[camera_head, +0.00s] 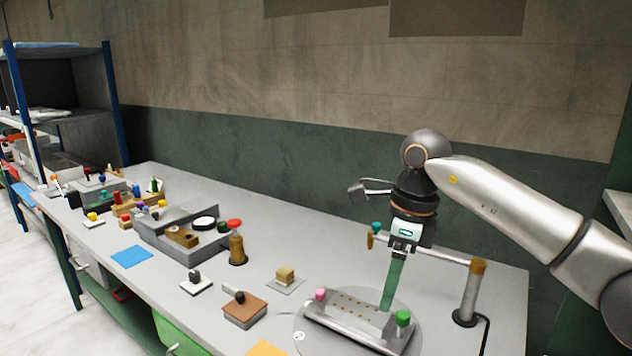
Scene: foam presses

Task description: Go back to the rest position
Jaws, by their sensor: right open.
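My right arm comes in from the right, and its gripper (388,302) points down over the right part of the workbench (300,225). The jaws are open, seen nearly edge-on as a green strip. The tips are just over or behind a grey slotted block (345,318) with a row of small holes, a pink knob at its left end and a green knob at its right. I cannot tell whether the tips touch it. My left gripper is not in view.
A horizontal bar on a post (468,295) stands close behind and right of the gripper. A red-capped bottle (236,245), a brown block (245,311) and a grey stepped stand (176,245) are to the left. A blue-framed shelf (112,105) is far left.

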